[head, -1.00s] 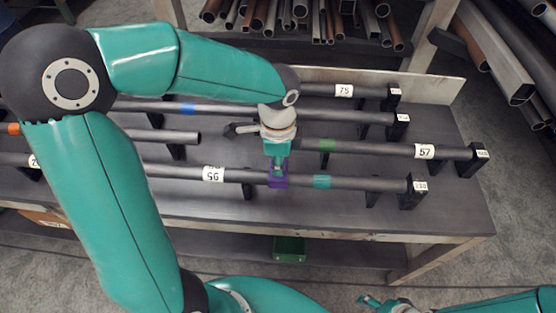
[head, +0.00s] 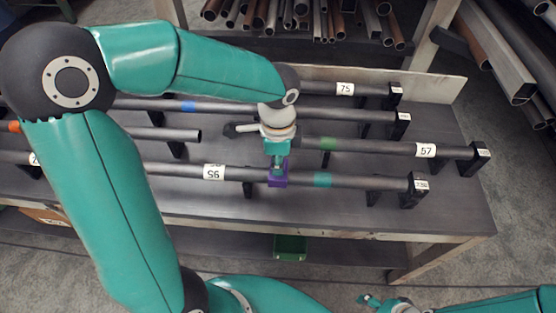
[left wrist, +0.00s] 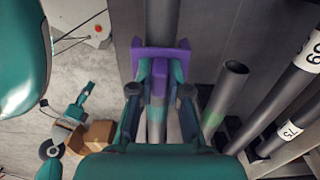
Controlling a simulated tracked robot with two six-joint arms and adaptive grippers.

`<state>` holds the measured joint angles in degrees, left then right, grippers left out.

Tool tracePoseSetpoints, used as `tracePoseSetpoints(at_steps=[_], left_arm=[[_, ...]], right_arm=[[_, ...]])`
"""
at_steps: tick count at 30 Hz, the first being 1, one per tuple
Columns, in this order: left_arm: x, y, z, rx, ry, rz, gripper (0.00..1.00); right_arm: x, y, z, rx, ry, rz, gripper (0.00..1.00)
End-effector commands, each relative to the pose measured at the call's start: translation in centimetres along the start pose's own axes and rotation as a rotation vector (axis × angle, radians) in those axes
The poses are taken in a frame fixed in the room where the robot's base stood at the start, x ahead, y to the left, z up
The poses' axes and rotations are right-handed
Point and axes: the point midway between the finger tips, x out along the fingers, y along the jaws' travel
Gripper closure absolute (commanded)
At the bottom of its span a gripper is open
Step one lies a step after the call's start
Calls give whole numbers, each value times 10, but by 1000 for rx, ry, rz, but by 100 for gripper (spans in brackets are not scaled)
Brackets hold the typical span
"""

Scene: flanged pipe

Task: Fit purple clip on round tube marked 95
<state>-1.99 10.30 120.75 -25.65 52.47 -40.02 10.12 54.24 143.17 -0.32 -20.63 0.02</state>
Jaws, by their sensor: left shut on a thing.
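The purple clip (head: 277,180) is at the front round tube (head: 349,182), between that tube's white label and its teal band. The label (head: 213,172) appears to be 95 seen upside down. My left gripper (head: 277,169) points down from above and is shut on the clip. In the left wrist view the clip (left wrist: 160,49) lies across the tube (left wrist: 162,18), between my left fingers (left wrist: 159,102). The clip and the tube overlap there; I cannot tell whether the clip is fully seated. My right gripper (head: 370,301) is low at the bottom right, far from the tube, its fingers too small to judge.
Several other tubes lie on black supports behind, including one marked 57 (head: 424,151) and one marked 75 (head: 345,89). A short open-ended tube (head: 180,134) is left of my gripper. A green bin (head: 290,247) sits under the bench. Racked pipes (head: 310,20) stand behind.

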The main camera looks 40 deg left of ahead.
Motion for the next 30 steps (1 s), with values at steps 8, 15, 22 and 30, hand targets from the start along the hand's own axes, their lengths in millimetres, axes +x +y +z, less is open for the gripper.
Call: tracePoseSetpoints(at_steps=[8,15,22,30], left_arm=[[6,0,0,1,0,0,100],[11,0,0,1,0,0,100],[10,0,-1,1,0,0,55],[10,0,-1,2,0,0,55]], right_arm=[[5,2,0,0,0,0,33],[8,3,0,0,0,0,33],[8,3,0,0,0,0,33],[7,3,0,0,0,0,33]])
